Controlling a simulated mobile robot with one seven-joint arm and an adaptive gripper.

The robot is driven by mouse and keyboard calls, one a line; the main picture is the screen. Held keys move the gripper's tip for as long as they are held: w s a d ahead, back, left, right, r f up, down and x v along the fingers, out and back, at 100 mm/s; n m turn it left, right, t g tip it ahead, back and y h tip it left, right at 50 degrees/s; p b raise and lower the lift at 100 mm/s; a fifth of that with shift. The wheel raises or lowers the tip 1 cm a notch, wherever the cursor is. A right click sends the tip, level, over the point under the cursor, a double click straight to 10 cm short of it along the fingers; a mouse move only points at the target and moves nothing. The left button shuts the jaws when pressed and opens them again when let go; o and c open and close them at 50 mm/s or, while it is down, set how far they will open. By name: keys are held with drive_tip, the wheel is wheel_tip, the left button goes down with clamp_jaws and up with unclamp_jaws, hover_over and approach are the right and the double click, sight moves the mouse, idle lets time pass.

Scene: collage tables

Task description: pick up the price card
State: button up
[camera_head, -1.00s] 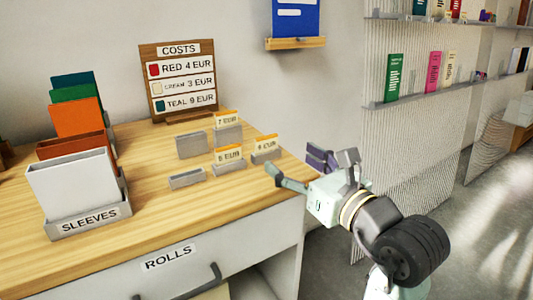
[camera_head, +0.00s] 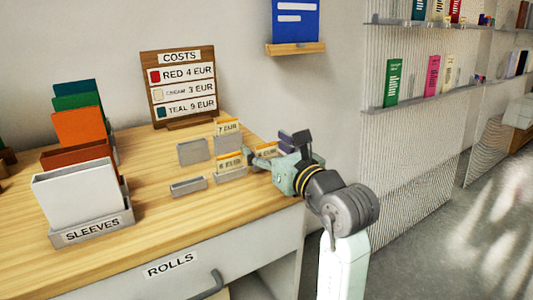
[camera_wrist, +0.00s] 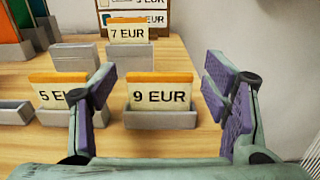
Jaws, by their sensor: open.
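Three price cards with orange tops stand in grey holders on the wooden table. The "9 EUR" card (camera_wrist: 159,93) is centred in the wrist view and partly covered by my gripper in the head view (camera_head: 267,150). The "7 EUR" card (camera_wrist: 127,30) stands behind it, also in the head view (camera_head: 228,127). The "5 EUR" card (camera_wrist: 50,92) is to its left, partly hidden by my finger; it also shows in the head view (camera_head: 230,161). My gripper (camera_wrist: 158,88) is open and empty, its purple-padded fingers in front of and to either side of the "9 EUR" card.
Empty grey holders (camera_head: 192,152) (camera_head: 188,186) stand left of the cards. A "COSTS" board (camera_head: 179,88) stands behind. A "SLEEVES" rack (camera_head: 92,232) with coloured sleeves is at left. The wall is close on the right.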

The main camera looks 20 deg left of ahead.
drive_tip(key=c, duration=0.9)
drive_tip(key=shift+o, duration=0.2)
drive_tip(key=shift+r, duration=0.1)
